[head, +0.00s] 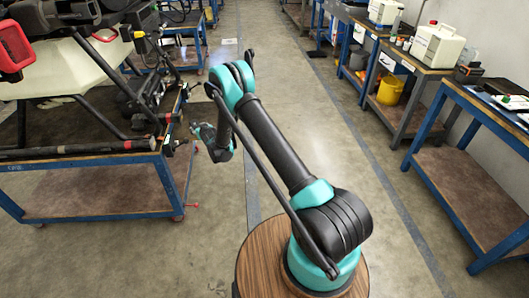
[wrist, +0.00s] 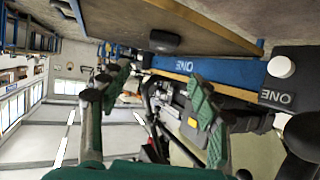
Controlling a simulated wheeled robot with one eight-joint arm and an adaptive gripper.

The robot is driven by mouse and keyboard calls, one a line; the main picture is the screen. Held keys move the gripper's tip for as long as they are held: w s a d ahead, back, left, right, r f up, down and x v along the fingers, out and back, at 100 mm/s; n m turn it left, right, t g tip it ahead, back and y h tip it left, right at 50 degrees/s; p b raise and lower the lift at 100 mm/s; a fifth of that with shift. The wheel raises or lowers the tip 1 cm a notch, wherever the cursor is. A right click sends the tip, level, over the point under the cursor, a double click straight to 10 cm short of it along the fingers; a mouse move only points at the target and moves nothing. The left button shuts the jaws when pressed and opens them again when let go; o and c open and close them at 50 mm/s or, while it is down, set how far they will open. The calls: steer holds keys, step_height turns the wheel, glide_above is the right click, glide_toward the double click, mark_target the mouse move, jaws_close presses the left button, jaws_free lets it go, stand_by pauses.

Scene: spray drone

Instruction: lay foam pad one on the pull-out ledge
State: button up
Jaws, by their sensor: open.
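My gripper (head: 207,132) hangs just right of the blue-framed cart's end in the head view. In the wrist view its two teal-padded fingers stand wide apart with nothing between them (wrist: 158,88). A blue panel (wrist: 215,70) marked ONE lies beyond the fingers in the wrist view. I cannot tell for sure which of these is foam pad one or the pull-out ledge. No pad can be made out in the head view.
The blue-framed cart (head: 85,166) carries the large drone (head: 60,75) at left. Benches with a yellow bucket (head: 390,89) and white canisters (head: 437,47) line the right. The floor aisle (head: 300,80) between is clear.

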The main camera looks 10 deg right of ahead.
steer(key=s+d+r+m+g+h, duration=0.15)
steer(key=s+d+r, duration=0.35)
steer(key=d+r, duration=0.85)
steer(key=s+d+r+g+h, duration=0.2)
steer(key=s+d+r, duration=0.5)
steer(key=s+d, duration=0.55)
steer(key=s+d+m+g, duration=0.1)
steer(key=s+d, duration=0.4)
steer(key=s, duration=1.3)
steer(key=s+d+f+m+g+h, duration=0.1)
steer(key=s+d+g, duration=0.3)
steer(key=s, duration=1.4)
steer(key=shift+s+d+f, duration=0.15)
steer(key=shift+s+d, duration=0.15)
steer(key=shift+d, duration=0.75)
steer(key=shift+m, duration=0.25)
